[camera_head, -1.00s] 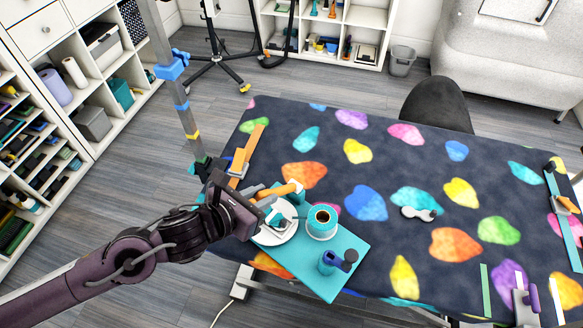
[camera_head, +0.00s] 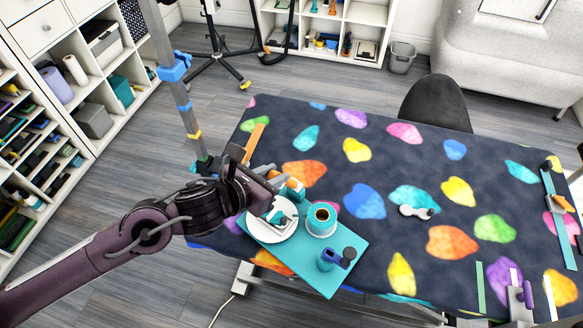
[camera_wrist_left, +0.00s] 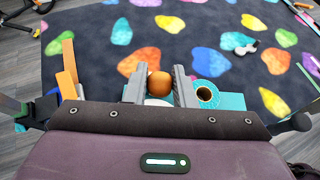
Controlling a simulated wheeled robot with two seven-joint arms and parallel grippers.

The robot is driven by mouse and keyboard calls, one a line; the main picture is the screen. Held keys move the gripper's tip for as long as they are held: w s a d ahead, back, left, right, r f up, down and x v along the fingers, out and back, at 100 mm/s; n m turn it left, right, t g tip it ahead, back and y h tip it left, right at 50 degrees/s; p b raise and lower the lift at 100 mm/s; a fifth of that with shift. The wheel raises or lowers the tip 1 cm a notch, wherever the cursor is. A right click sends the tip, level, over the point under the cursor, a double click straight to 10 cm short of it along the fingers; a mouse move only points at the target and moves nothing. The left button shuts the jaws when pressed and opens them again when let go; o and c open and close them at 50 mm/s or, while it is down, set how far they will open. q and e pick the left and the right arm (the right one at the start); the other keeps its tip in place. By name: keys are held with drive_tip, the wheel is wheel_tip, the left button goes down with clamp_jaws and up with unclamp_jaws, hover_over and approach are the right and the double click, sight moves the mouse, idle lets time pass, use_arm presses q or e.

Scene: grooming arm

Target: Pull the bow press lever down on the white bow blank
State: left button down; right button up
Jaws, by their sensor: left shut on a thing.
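The bow press stands on the teal board (camera_head: 318,262) at the left front of the table. Its lever has an orange grip (camera_head: 273,174), which shows as a round orange end (camera_wrist_left: 158,84) in the left wrist view. My left gripper (camera_head: 279,192) is shut on the lever, its two grey fingers on either side of the orange end. Below the gripper is a white round plate (camera_head: 285,231) with small teal and pale parts on it. The white bow blank cannot be told apart there, as the gripper covers part of the press. My right gripper is not in view.
A teal ribbon spool (camera_head: 322,218) stands close right of the press, and a teal clamp-like tool (camera_head: 329,258) in front of it. An orange bar (camera_head: 253,140) lies at the table's left edge. The table's middle is mostly clear, with a grey bone-shaped thing (camera_head: 416,211).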

use_arm(q)
drive_tip(key=shift+w+d+r, duration=1.15)
drive_tip(key=shift+w, duration=0.15)
drive_tip(key=shift+w+d+r, duration=0.15)
drive_tip(key=shift+w+d, duration=0.5)
drive_tip(key=shift+w, duration=0.05)
drive_tip(key=shift+w+d+r, duration=0.15)
drive_tip(key=shift+w+d, duration=0.5)
drive_tip(key=c, duration=1.1)
unclamp_jaws()
drive_tip(key=shift+f, duration=0.15)
drive_tip(key=shift+p+v, duration=0.5)
drive_tip(key=shift+v, duration=2.85)
drive_tip(key=shift+s+a+f, duration=0.1)
drive_tip(key=shift+s+a, duration=0.05)
